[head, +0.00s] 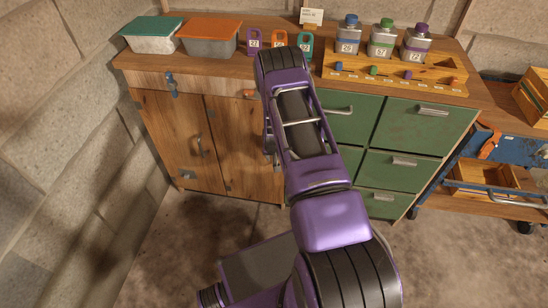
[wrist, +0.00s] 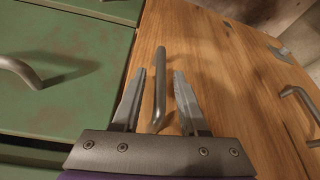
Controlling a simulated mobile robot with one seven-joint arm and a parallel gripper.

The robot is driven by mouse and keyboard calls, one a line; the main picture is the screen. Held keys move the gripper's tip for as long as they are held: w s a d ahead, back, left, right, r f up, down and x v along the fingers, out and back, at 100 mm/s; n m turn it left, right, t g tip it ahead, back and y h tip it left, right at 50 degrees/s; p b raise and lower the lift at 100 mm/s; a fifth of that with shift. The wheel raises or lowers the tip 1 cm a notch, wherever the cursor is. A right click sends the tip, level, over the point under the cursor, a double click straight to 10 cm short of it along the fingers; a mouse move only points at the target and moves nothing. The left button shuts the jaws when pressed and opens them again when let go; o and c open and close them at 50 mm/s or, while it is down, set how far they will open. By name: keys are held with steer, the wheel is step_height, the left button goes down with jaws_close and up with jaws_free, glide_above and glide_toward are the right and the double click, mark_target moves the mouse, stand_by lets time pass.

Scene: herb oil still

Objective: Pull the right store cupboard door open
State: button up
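The right store cupboard door (head: 243,145) is a brown wooden panel beside the green drawers, and it looks shut. In the head view my arm covers its right part and its handle. In the wrist view the door (wrist: 215,75) fills the middle, with a grey bar handle (wrist: 159,90) on it. My gripper (wrist: 159,75) is open, with one finger on each side of this handle. Gaps show between the handle and both fingers. In the head view my gripper is mostly hidden behind my arm. The left door (head: 172,135) is also shut, with its own handle (head: 199,147).
Green drawers (head: 415,128) with bar handles stand right of the doors. The worktop holds lidded tubs (head: 208,42), coloured tags and several bottles (head: 382,42) on a wooden rack. A blue trolley (head: 510,150) stands at the right. The concrete floor in front of the left door is clear.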

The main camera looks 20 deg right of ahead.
jaws_close()
stand_by(1.2)
